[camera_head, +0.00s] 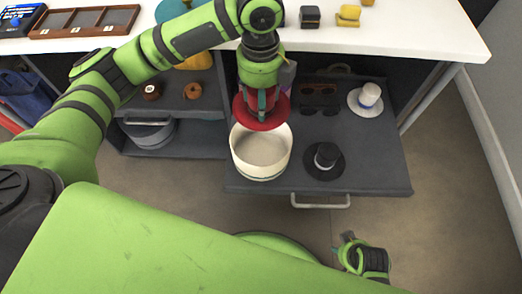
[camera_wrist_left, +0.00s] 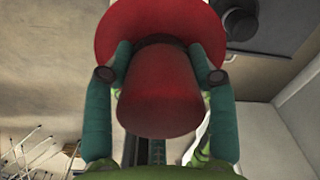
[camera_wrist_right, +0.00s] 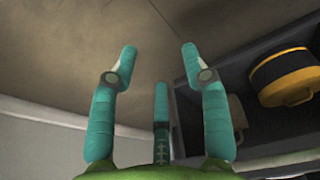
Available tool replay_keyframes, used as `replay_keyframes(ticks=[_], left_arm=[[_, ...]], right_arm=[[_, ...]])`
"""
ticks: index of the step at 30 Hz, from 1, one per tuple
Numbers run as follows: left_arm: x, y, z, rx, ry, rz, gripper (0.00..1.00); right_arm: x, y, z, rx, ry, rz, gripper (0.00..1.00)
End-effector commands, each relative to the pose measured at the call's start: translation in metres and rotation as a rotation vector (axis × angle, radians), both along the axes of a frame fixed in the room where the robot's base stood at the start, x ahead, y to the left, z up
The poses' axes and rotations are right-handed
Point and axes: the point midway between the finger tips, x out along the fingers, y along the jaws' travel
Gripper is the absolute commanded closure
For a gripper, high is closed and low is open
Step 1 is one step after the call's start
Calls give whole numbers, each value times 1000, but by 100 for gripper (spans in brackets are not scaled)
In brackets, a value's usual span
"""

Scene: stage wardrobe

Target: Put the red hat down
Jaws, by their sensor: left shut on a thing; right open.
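The red hat (camera_head: 272,122) is in my left gripper (camera_head: 262,97) in the head view, over the back part of a round cream box (camera_head: 261,172). The box stands open-topped in a pulled-out dark drawer (camera_head: 375,172). In the left wrist view the fingers (camera_wrist_left: 160,60) close on both sides of the red hat's crown (camera_wrist_left: 158,95), with the brim beyond. I cannot tell whether the brim touches the box rim. My right gripper (camera_head: 350,243) is low at the front, away from the drawer; its fingers (camera_wrist_right: 158,65) are spread and empty.
A black hat (camera_head: 325,160) lies right of the box, a white hat (camera_head: 367,97) at the drawer's back right. Dark sunglasses (camera_head: 319,100) lie behind. The white tabletop (camera_head: 400,32) overhangs the drawer. Bare drawer floor shows at the right front.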

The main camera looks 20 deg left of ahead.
Motion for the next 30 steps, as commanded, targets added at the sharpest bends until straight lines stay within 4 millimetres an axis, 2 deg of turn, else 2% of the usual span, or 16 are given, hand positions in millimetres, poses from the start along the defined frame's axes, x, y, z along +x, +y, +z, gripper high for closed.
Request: replay_keyframes(ticks=[1, 6, 12, 20, 25, 30], left_arm=[[-1, 1, -20, 2, 4, 1, 75], [-1, 1, -66, 2, 4, 3, 75], [-1, 1, -119, 2, 4, 4, 75], [-1, 1, -180, 2, 2, 3, 75], [0, 0, -191, 0, -1, 1, 75], [0, 0, -196, 1, -1, 2, 75]], right_arm=[[4, 0, 5, 1, -9, -1, 53], [12, 1, 37, 2, -30, -5, 53], [14, 0, 78, 2, -55, -10, 53], [4, -2, 129, 5, -91, -13, 53], [33, 7, 141, 28, -233, 4, 53], [47, 12, 148, 42, -307, 13, 53]])
